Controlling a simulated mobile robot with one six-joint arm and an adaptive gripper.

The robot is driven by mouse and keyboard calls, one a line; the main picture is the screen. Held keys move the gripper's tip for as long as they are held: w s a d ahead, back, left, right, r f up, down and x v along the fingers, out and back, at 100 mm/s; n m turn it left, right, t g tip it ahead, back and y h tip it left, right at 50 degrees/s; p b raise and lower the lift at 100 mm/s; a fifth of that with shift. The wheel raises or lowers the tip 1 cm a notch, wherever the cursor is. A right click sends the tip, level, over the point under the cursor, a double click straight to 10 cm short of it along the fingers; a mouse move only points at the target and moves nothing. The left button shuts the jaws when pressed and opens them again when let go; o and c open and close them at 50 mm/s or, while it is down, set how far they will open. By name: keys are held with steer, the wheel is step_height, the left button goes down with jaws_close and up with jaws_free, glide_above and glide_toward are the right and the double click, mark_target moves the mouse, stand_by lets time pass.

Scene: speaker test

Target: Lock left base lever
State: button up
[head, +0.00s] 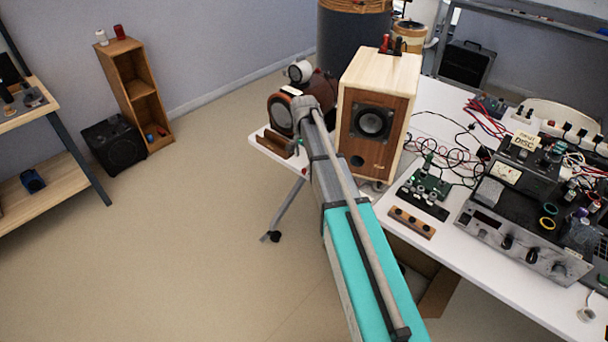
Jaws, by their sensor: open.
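A pale wooden speaker box (394,75) with a brown front and a dark round cone stands on the white table. Its lower left part is next to my arm, which reaches up from the bottom of the head view and covers part of the table there. I cannot make out a base lever; the area under the speaker is mostly hidden by the arm and too small to read. My gripper's fingers do not show, so I cannot tell where they are relative to the speaker.
The white table (478,265) holds a green circuit board (430,181), a wooden strip with holes (412,222), cables and a metal amplifier (520,244). A wooden shelf (133,85) and black box (113,146) stand left. The floor between is clear.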

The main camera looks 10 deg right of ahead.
mark_target(304, 169)
steer(key=shift+f+b, duration=3.35)
steer(key=shift+f, duration=0.35)
jaws_close()
